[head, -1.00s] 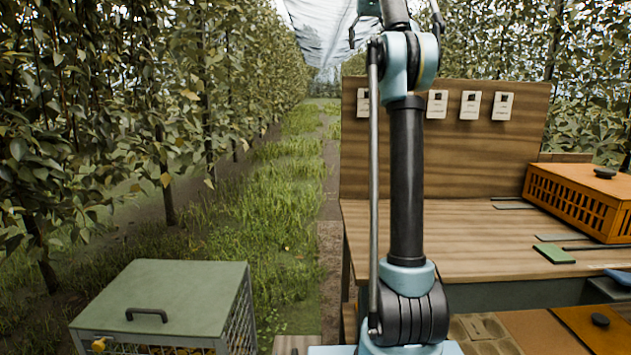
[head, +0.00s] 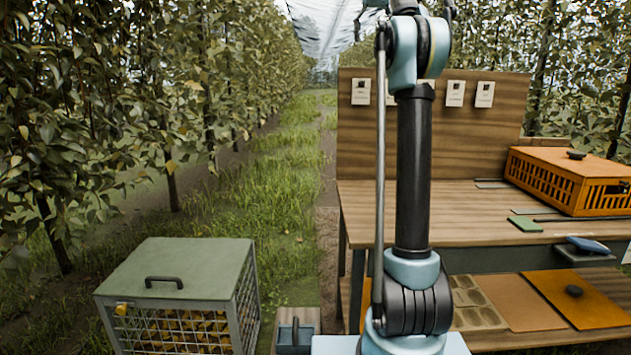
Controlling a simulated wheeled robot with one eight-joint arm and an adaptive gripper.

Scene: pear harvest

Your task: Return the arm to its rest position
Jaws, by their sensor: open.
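My arm stands upright in the right half of the head view, with a black upper link and pale blue joints. My gripper (head: 405,22) is at the top edge, partly cut off by the frame and partly behind the elbow. Its dark fingers show apart on either side of the arm. I see nothing between them, though the elbow hides part of that space. The arm stands in front of a wooden bench (head: 450,215) and touches nothing that I can see.
A lidded wire crate (head: 178,270) holding yellowish fruit stands at the lower left. An orange crate (head: 565,182) sits on the bench at right. A blue object (head: 588,245) lies at the bench's front right. A tagged back panel (head: 425,135) rises behind. A grassy aisle (head: 285,175) is open at left.

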